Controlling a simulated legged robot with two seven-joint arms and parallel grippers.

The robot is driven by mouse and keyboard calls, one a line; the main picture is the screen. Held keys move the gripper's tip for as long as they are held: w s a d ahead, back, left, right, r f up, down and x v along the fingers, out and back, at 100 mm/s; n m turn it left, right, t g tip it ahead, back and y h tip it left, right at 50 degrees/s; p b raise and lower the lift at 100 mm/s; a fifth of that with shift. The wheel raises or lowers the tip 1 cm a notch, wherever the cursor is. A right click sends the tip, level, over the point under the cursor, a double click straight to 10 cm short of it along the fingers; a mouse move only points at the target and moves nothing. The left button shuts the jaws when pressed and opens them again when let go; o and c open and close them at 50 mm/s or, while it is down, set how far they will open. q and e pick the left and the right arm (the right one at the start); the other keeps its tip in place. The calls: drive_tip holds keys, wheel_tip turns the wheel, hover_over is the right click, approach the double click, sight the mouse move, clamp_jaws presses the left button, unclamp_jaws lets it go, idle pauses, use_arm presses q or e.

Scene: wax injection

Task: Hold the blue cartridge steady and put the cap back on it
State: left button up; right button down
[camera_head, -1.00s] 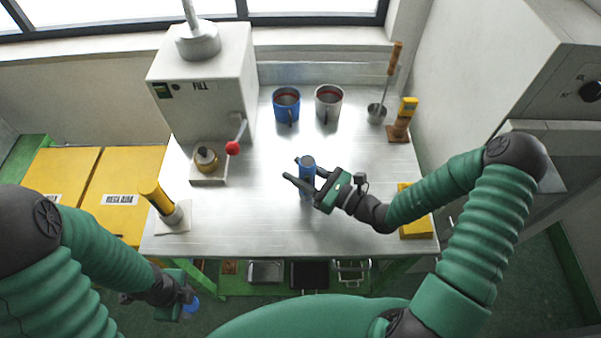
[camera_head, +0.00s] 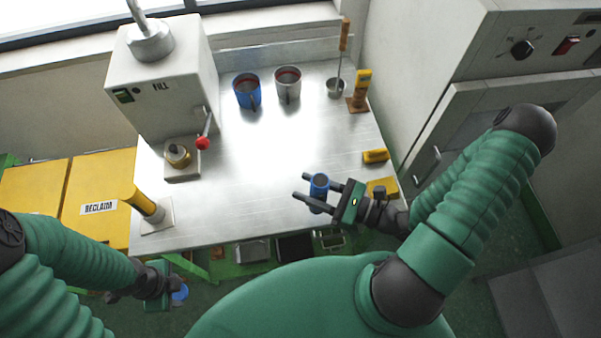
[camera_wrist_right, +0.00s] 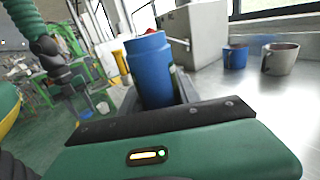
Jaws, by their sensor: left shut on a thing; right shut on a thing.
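The blue cartridge (camera_head: 319,186) is upright between the fingers of my right gripper (camera_head: 302,186), which is shut on it above the table's front edge. In the right wrist view the cartridge (camera_wrist_right: 151,70) stands up between the fingers, and its narrower top end carries no separate cap that I can make out. My left gripper (camera_head: 166,287) is low at the lower left, in front of the table. It is shut on a round blue piece, seemingly the cap (camera_head: 180,293), mostly hidden by the gripper. The two grippers are well apart.
The metal table (camera_head: 250,190) is clear in the middle. A white fill machine (camera_head: 165,75) stands back left, a blue mug (camera_head: 247,92) and a grey mug (camera_head: 288,85) at the back. A yellow-topped post (camera_head: 143,203) stands front left; yellow blocks (camera_head: 376,156) lie at right.

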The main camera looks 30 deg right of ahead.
drive_tip(key=shift+a, duration=0.1)
drive_tip(key=c, duration=1.5)
unclamp_jaws()
clamp_jaws()
